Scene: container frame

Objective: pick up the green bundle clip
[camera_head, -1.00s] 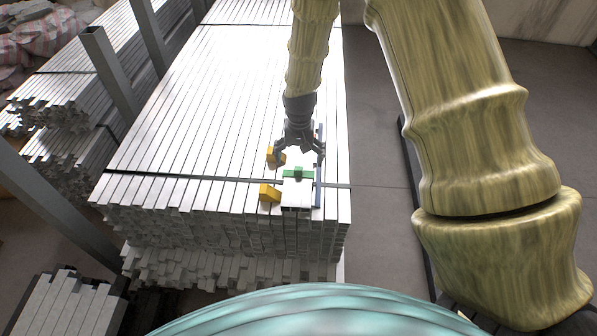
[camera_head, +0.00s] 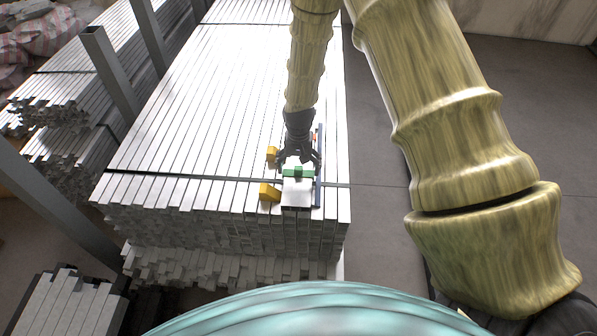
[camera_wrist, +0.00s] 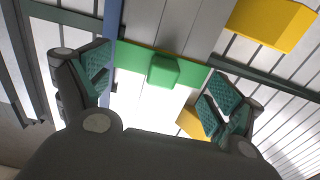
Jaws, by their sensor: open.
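The green bundle clip (camera_head: 298,173) lies across a short light profile on top of the metal stack, near its front end. In the wrist view the clip (camera_wrist: 165,70) is a green band with a raised block in its middle, ahead of and between my fingers. My gripper (camera_head: 299,160) is just behind and above the clip in the head view. In the wrist view my gripper (camera_wrist: 160,100) has its two teal-padded fingers spread wide, with nothing between the pads. I cannot tell the exact height gap to the clip.
Yellow blocks (camera_head: 268,191) (camera_wrist: 270,22) sit left of the clip in the head view. A blue strip (camera_head: 318,185) runs along its right side. A dark strap (camera_head: 180,177) crosses the stack (camera_head: 200,100). Grey posts (camera_head: 108,72) stand at the left.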

